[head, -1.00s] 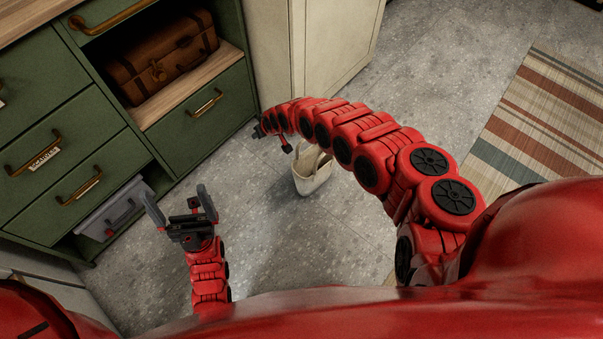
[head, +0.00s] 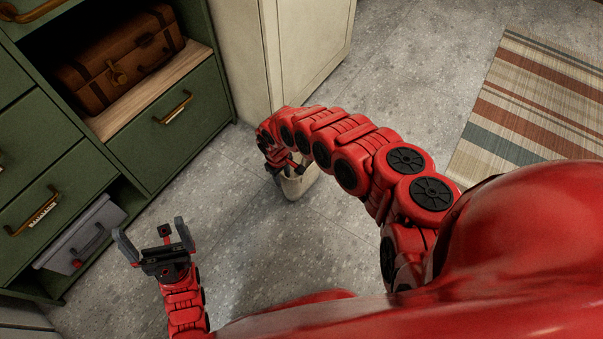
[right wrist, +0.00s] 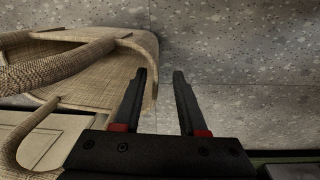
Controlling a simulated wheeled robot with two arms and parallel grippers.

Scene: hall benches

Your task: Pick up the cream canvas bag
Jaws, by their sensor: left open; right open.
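The cream canvas bag (head: 297,186) stands on the grey floor in the head view, partly hidden behind my right arm and gripper. In the right wrist view the bag (right wrist: 105,68) fills the upper left, with its woven body and thick looped handles showing. My right gripper (right wrist: 162,75) is open; its left finger overlaps the bag's edge in the picture, and bare floor shows between the fingers. I cannot tell whether it touches the bag. In the head view the right gripper (head: 287,165) is at the bag's top. My left gripper (head: 152,228) is open and empty, over the floor at lower left.
A green cabinet (head: 175,140) with drawers stands at left, holding a brown suitcase (head: 115,65) and a grey box (head: 80,235). A cream cupboard (head: 305,50) stands behind the bag. A striped rug (head: 530,100) lies at right. Floor between is clear.

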